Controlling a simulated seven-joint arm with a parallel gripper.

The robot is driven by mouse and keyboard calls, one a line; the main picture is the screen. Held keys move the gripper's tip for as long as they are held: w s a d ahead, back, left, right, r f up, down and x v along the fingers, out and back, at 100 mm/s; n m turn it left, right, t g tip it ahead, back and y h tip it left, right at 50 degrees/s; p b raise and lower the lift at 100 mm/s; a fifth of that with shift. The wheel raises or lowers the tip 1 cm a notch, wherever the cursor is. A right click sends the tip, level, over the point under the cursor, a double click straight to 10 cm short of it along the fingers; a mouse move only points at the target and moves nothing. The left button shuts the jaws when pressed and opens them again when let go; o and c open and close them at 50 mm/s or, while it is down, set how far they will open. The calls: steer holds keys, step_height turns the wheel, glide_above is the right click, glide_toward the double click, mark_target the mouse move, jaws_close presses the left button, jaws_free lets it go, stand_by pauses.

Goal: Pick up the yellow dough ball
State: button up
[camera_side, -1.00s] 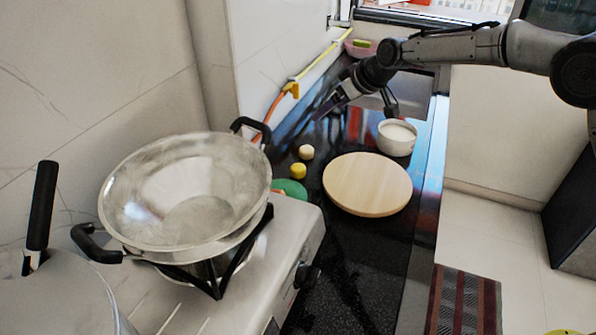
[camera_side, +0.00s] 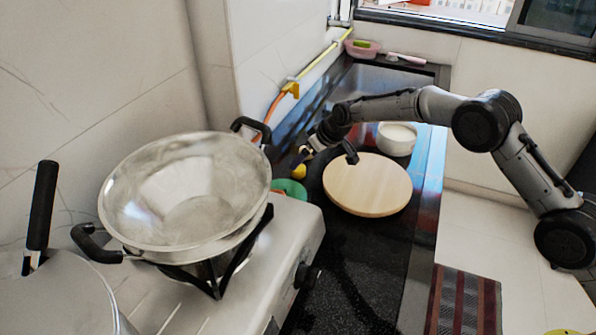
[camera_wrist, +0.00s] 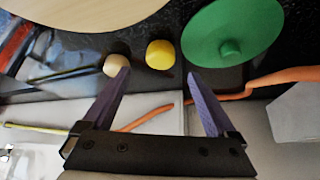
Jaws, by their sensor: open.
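The yellow dough ball (camera_wrist: 160,54) sits on the dark counter in the wrist view. In the side view it shows as a small yellow spot (camera_side: 299,171) beside the green lid. My gripper (camera_wrist: 163,82) is open and empty, with two purple fingers. In the wrist view the ball appears just beyond and between the fingertips. In the side view my gripper (camera_side: 301,158) is right by the ball. A pale dough ball (camera_wrist: 116,65) lies left of the yellow one in the wrist view, partly behind the left fingertip. In the side view my gripper hides it.
A green lid (camera_wrist: 226,28) with a knob lies close beside the yellow ball. A round wooden board (camera_side: 367,184) and a white bowl (camera_side: 396,139) stand to the right. A large wok (camera_side: 185,190) on the stove is to the left. An orange hose (camera_side: 275,110) runs along the wall.

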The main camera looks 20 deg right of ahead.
mark_target(300, 168)
steer(key=shift+x, duration=2.6)
steer(key=shift+s, duration=0.2)
steer(key=c, duration=1.5)
steer(key=shift+o, duration=0.2)
steer(key=shift+r, duration=0.6)
step_height(300, 168, up, 2)
steer(key=shift+r, duration=0.1)
steer(key=s+d+r, duration=0.4)
steer(key=s+r, duration=0.5)
steer(key=s, duration=0.4)
steer(key=shift+s+r, duration=0.25)
